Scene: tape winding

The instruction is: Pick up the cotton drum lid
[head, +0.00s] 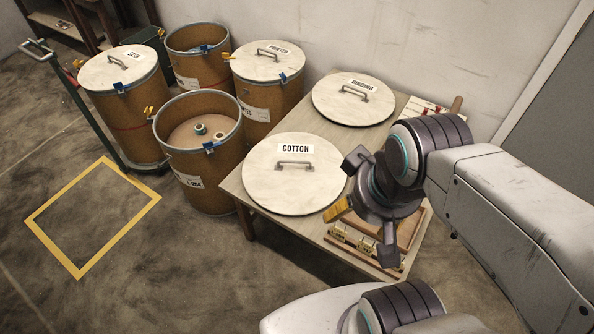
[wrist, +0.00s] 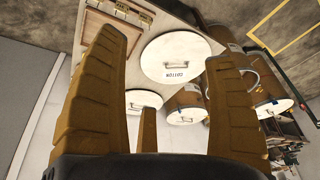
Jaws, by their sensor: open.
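The cotton drum lid (head: 268,188) is a round, pale disc with a grey bar handle (head: 295,164) and a COTTON label. It lies flat on the wooden table (head: 237,183), at its front left. My gripper (head: 345,198) is to the right of the lid in the head view, apart from the handle. In the wrist view the lid (wrist: 190,58) shows beyond the fingers, near the upper middle. My gripper (wrist: 160,105) is open, with nothing between its brown fingers.
A second lid (head: 340,108) with a handle lies at the table's back. A wooden tray (head: 410,225) and small brass pieces (head: 365,243) are under my gripper. An open drum (head: 195,165) stands left of the table. Several other drums stand behind, beside a green cart. A yellow floor square (head: 135,212) is empty.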

